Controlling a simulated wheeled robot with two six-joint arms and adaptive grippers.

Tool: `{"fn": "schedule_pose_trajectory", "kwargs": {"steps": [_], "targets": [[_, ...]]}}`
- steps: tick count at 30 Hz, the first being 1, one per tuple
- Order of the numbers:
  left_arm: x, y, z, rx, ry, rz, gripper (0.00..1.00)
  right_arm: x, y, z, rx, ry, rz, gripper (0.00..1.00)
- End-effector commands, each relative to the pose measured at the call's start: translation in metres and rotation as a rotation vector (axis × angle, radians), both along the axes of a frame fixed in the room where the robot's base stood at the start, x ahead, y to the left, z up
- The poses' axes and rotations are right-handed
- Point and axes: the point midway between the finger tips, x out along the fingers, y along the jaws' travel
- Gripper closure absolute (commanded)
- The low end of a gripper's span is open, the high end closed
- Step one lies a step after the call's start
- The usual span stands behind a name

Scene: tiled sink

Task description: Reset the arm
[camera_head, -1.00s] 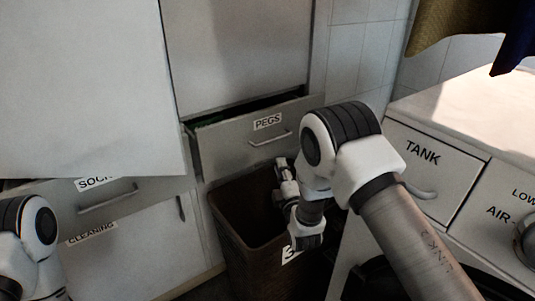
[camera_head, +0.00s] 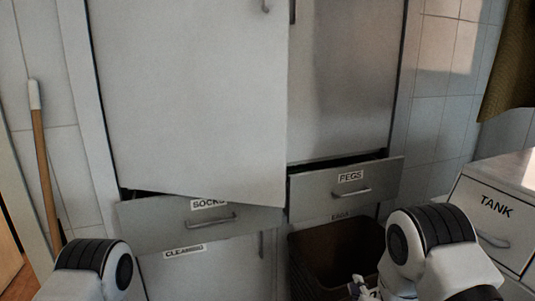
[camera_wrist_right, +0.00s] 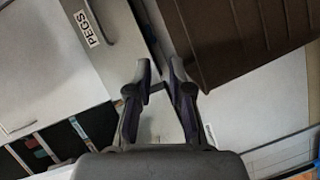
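My right arm (camera_head: 430,250) shows at the lower right of the head view. Part of my right gripper (camera_head: 362,288) shows beside it at the bottom edge, over the brown bin. In the right wrist view both fingers of the right gripper (camera_wrist_right: 162,72) show with a gap between their tips and nothing held. A joint of my left arm (camera_head: 92,270) shows at the lower left of the head view. My left gripper is out of view.
The PEGS drawer (camera_head: 376,190) and SOCKS drawer (camera_head: 160,228) stand partly open. A large cabinet door (camera_head: 190,90) hangs ajar above SOCKS. The brown bin (camera_head: 306,262) stands below PEGS. The TANK cabinet (camera_head: 498,225) is at right, a wooden-handled pole (camera_head: 44,170) at left.

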Motion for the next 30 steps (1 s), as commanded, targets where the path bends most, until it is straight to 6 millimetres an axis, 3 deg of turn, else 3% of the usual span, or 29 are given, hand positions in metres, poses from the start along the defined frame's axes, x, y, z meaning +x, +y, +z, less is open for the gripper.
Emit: {"fn": "schedule_pose_trajectory", "kwargs": {"steps": [5, 8, 12, 16, 20, 25, 27, 30], "targets": [[-0.001, 0.0, 0.001, 0.0, 0.002, 0.001, 0.66, -0.046, -0.008, -0.059, 0.192, 0.221, -0.055, 0.8], [-0.001, 0.0, 0.001, 0.0, 0.002, 0.001, 0.66, -0.086, -0.012, -0.097, 0.329, 0.379, -0.121, 0.8], [-0.001, 0.0, 0.0, 0.0, 0.002, 0.001, 0.66, -0.171, -0.017, -0.153, 0.557, 0.656, -0.3, 0.8], [-0.001, 0.0, 0.001, 0.0, 0.002, 0.001, 0.66, -0.255, -0.019, -0.184, 0.731, 0.882, -0.519, 0.8], [-0.001, 0.0, 0.001, 0.0, 0.002, 0.001, 0.66, -0.327, -0.018, -0.195, 0.844, 1.046, -0.734, 0.8], [-0.001, 0.0, 0.001, 0.0, 0.002, 0.001, 0.66, -0.409, -0.016, -0.192, 0.928, 1.208, -1.019, 0.8], [-0.001, 0.0, 0.039, 0.0, 0.003, 0.001, 0.66, -0.403, -0.016, -0.154, 0.93, 1.195, -1.005, 0.8], [0.0, 0.0, 0.069, 0.0, 0.001, 0.001, 0.66, -0.402, -0.016, -0.125, 0.93, 1.193, -1.002, 0.8]]}}
